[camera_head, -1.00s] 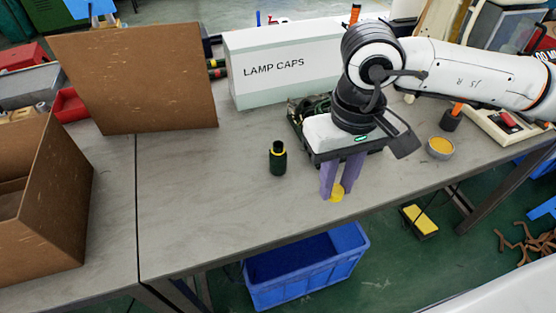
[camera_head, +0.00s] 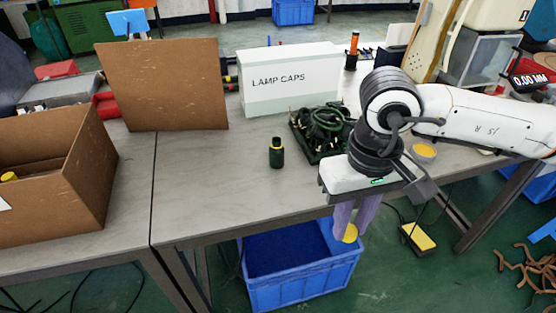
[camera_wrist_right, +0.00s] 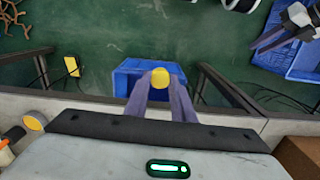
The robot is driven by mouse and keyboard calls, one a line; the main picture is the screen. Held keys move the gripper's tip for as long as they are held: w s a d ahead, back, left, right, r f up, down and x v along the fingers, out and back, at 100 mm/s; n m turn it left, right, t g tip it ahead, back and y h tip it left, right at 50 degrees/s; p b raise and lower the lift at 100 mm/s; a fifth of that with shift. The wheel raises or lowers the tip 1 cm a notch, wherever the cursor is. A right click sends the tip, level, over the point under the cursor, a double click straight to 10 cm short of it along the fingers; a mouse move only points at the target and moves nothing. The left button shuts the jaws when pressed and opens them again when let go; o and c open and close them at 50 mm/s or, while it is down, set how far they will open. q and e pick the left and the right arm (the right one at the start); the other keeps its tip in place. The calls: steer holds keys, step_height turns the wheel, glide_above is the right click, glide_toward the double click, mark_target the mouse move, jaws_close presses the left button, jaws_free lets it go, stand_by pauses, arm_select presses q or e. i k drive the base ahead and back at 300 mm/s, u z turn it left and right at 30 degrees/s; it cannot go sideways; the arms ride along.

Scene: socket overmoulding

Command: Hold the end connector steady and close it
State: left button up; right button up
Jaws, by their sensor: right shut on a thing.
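A dark green and black end connector (camera_head: 276,152) with a thin yellow band stands upright on the grey table. My right gripper (camera_head: 347,234) is shut on a round yellow piece (camera_head: 350,233), held between its two purple fingers beyond the table's front edge, over the blue crate. The yellow piece also shows between the fingertips in the right wrist view (camera_wrist_right: 160,78). The gripper is to the right of the connector and apart from it.
A blue crate (camera_head: 262,295) stands on the floor under the table's front edge. A brown box (camera_head: 85,190), a brown board (camera_head: 165,85), a LAMP CAPS box (camera_head: 290,82) and a black tray of cables (camera_head: 300,140) surround the connector's area. The table (camera_head: 215,195) is clear in front.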

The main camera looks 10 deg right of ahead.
mark_target(276, 148)
steer(key=u, duration=1)
steer(key=i, duration=0.45)
steer(key=z, duration=1.7)
